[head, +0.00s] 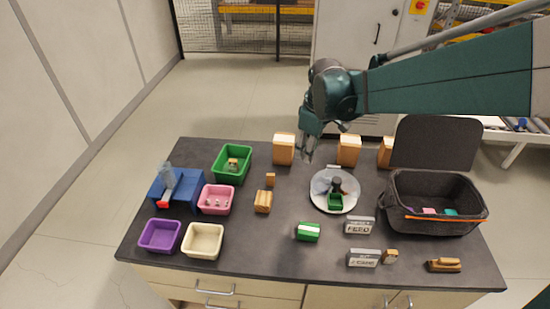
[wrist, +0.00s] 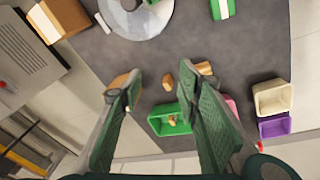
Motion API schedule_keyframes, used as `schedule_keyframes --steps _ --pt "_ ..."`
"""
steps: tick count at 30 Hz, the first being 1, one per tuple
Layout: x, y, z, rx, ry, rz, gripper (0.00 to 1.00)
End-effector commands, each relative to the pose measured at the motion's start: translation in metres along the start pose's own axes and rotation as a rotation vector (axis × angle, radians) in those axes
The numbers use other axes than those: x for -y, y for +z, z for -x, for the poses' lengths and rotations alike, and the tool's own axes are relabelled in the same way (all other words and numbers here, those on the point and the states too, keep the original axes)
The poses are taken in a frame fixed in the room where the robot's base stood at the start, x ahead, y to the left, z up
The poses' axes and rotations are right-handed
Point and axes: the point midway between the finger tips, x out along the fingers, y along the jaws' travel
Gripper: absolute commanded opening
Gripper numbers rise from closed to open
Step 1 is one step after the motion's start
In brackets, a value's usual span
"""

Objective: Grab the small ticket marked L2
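No marking L2 can be read in either view. A small white slip (head: 333,167) lies at the back edge of the round plate; it also shows in the wrist view (wrist: 102,22), and its text is too small to read. Two grey sign blocks, one reading FERO (head: 359,226) and one (head: 363,258) not clearly legible, stand at the front right. My gripper (head: 308,156) hangs above the back middle of the table, left of the slip. In the wrist view my gripper (wrist: 158,92) has its fingers apart with nothing between them.
A round plate (head: 320,188) holds a green item. Wooden blocks (head: 284,149) stand along the back. Green (head: 219,169), pink (head: 205,206), purple (head: 147,241) and cream (head: 190,246) bins fill the left. An open dark case (head: 400,216) stands right.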

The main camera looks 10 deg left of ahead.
Motion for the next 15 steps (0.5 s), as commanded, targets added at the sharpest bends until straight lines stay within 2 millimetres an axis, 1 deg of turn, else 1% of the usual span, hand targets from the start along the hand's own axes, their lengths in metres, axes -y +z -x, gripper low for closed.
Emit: schedule_keyframes --steps 1,3,8,15 --pt "-0.001 -0.008 -0.008 0.005 -0.008 0.023 0.33" --pt "-0.002 -0.018 -0.018 0.013 -0.018 0.058 0.33" --pt "-0.004 -0.04 -0.042 0.029 -0.044 0.136 0.33" --pt "-0.004 -0.071 -0.081 0.052 -0.083 0.255 0.33"
